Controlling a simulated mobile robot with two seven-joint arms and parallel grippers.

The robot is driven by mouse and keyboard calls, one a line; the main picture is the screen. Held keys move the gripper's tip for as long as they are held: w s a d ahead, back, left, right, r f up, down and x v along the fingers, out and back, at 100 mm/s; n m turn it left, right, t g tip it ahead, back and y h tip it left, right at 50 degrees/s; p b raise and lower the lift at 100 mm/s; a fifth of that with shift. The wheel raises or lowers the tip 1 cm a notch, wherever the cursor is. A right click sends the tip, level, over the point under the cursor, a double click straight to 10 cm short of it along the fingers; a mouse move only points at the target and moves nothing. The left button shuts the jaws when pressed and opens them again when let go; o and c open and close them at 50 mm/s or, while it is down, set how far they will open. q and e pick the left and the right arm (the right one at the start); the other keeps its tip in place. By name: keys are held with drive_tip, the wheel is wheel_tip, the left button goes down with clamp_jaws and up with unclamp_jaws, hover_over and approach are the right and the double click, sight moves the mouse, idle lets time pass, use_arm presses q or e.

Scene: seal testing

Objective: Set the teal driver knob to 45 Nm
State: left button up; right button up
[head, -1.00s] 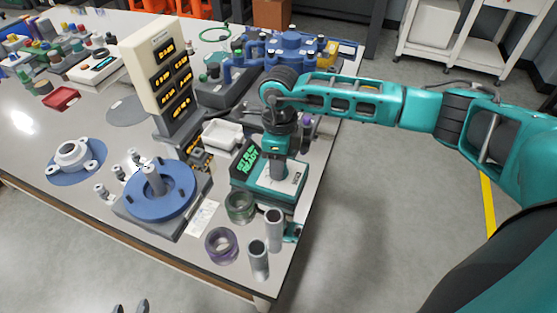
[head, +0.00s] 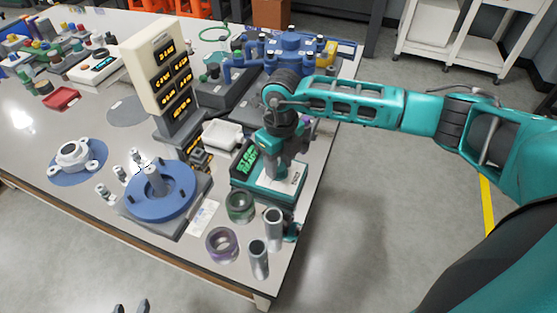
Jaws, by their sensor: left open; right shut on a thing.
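The teal driver unit (head: 268,196) stands on the table's right part, with a white top plate and a dark screen (head: 246,160) of green text. The digits are too blurred to read. My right gripper (head: 279,173) points down over the unit's top and is shut on the driver knob, which the fingers and wrist mostly hide. My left gripper (head: 130,308) shows only as two dark fingertips at the bottom edge, apart and empty, well away from the driver.
A blue round flange fixture (head: 172,205) stands left of the driver. Green (head: 240,207) and purple (head: 222,244) rings and metal cylinders (head: 258,259) stand in front of it. A display tower (head: 160,65) and a white tray (head: 222,136) are behind. Open floor lies to the right.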

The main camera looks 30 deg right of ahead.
sight(280, 165)
idle(0.3)
drive_tip(key=o, duration=1.1)
drive_tip(key=shift+c, duration=0.2)
drive_tip(key=shift+r, duration=0.1)
wheel_tip(280, 165, up, 13)
drive_tip(key=shift+d, duration=0.25)
drive_tip(key=shift+w, duration=0.1)
